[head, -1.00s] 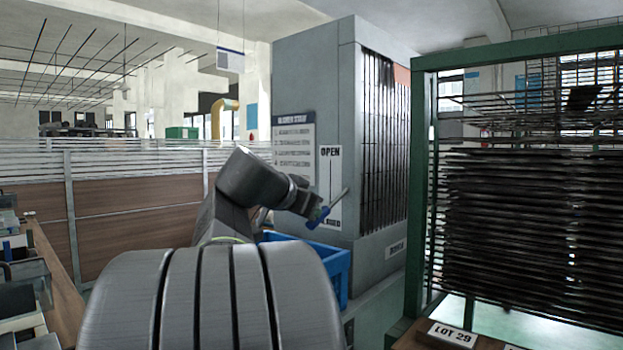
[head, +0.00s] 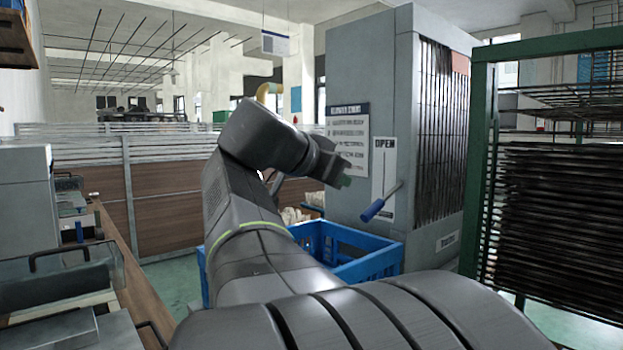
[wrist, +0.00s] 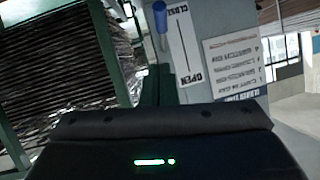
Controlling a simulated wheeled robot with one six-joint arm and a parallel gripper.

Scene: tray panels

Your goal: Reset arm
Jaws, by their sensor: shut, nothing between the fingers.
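My arm reaches up and forward in the head view, and my gripper (head: 345,181) is at its end, in front of the grey cabinet (head: 372,70). The gripper looks shut and empty. In the wrist view its dark green fingers (wrist: 158,88) show close together. A lever with a blue handle (head: 373,210) juts from the cabinet by a white OPEN sign (head: 384,165), its handle low and to the left. The gripper is up and left of the handle, apart from it. The handle also shows at the top of the upside-down wrist view (wrist: 160,18).
A blue crate (head: 365,268) stands below my arm, before the cabinet. A green rack of dark trays (head: 478,150) is at right. A bench (head: 125,265) with grey equipment runs along the left. A low partition (head: 165,200) stands behind.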

